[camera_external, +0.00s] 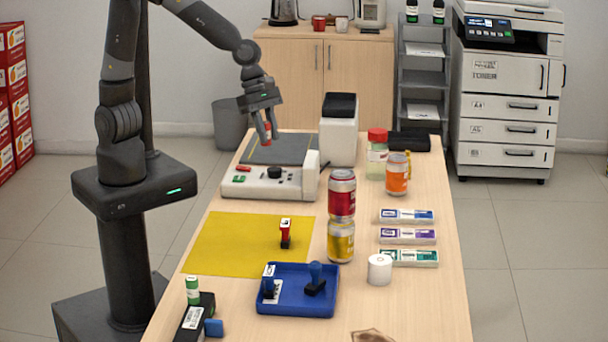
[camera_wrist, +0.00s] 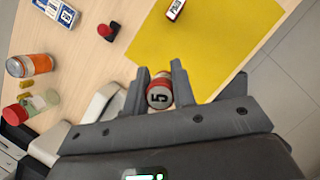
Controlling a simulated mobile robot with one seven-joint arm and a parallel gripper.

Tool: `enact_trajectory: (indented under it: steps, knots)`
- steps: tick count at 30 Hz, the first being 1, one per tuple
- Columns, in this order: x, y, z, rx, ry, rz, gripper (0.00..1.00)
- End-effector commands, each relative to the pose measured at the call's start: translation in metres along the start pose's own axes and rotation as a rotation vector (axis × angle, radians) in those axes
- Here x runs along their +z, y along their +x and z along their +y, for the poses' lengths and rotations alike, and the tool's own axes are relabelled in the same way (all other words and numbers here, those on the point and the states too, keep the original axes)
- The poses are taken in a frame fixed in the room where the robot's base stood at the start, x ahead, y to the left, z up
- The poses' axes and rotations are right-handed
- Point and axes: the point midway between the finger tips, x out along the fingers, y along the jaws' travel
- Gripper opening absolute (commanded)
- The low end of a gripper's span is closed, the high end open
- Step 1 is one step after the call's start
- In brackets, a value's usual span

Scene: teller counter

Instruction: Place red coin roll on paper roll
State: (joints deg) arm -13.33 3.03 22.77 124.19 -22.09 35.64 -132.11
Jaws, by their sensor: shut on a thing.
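The red coin roll (camera_wrist: 160,92), with a 5 on its pale end, sits between the two fingers of my gripper (camera_wrist: 159,78) in the wrist view. In the external view, my gripper (camera_external: 269,140) is shut on it above the grey-topped counter machine; only a bit of red (camera_external: 267,127) shows between the fingers. The paper roll (camera_external: 380,269) is a short white cylinder standing upright on the table at the right front, with nothing on top. My gripper is far behind and left of it. I cannot make out the paper roll in the wrist view.
A red can (camera_external: 341,192) stands on a yellow can (camera_external: 341,240), left of the paper roll. Banknote packs (camera_external: 407,237) lie behind it. A blue tray (camera_external: 297,305) with stamps is left of it. A yellow mat (camera_external: 235,245) holds a red stamp (camera_external: 285,236).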

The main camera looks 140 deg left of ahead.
Motion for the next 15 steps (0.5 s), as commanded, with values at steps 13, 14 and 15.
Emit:
enact_trajectory:
  steps: [13, 14, 15]
  knots:
    - [0.125, 0.029, 0.006, -0.001, 0.029, -0.004, 0.00]
    - [0.136, 0.033, 0.005, -0.002, 0.034, -0.004, 0.00]
    - [0.151, 0.038, 0.002, -0.004, 0.039, -0.005, 0.00]
